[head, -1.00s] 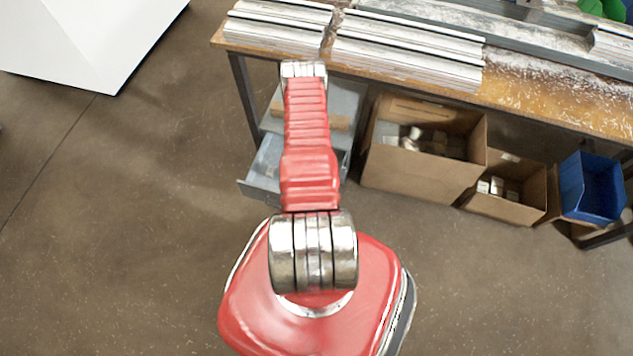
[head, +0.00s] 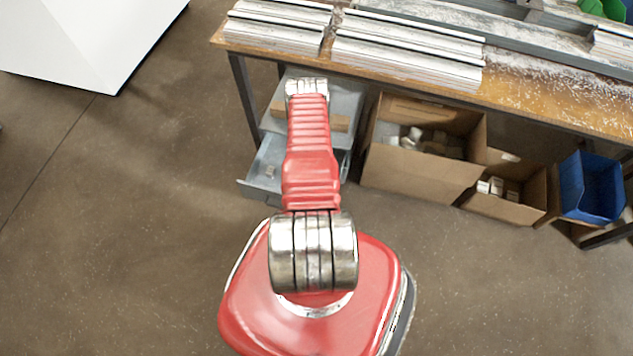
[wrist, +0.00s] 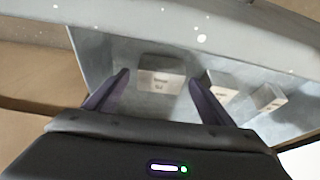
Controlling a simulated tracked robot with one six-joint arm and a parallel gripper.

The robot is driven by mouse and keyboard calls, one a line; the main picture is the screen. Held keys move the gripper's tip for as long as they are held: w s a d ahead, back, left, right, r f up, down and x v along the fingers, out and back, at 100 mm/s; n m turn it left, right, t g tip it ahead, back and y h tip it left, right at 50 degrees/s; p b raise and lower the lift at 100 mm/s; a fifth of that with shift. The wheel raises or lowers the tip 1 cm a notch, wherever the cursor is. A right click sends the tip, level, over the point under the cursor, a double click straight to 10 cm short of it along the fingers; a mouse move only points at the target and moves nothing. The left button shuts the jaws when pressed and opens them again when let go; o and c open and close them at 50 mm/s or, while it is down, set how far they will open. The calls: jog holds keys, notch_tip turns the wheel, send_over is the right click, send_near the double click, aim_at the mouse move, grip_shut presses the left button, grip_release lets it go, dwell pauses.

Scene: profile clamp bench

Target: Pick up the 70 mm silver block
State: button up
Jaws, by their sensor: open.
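In the wrist view, a small silver-grey block with a pale printed label (wrist: 160,80) lies in the grey drawer, between and beyond my fingertips. Two more labelled blocks lie to its right: a near one (wrist: 221,91) partly behind my right finger and a farther one (wrist: 265,100). The labels are too blurred to tell which block is 70 mm. My gripper (wrist: 160,82) is open, with its dark fingers apart and nothing held.
The open grey drawer (head: 258,188) sits under the workbench (head: 500,95), which bears silver profiles (head: 410,50). Cardboard boxes (head: 415,168) (head: 505,210) and a blue bin (head: 592,190) stand to its right. The drawer's wall (wrist: 190,22) crosses the top of the wrist view.

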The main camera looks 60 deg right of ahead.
jog(key=shift+c, duration=0.7)
jog(key=c, duration=1.1)
jog(key=shift+c, duration=0.2)
jog(key=shift+r, duration=0.2)
notch_tip(320, 180, up, 28)
jog(key=shift+f, duration=0.15)
dwell(0.6)
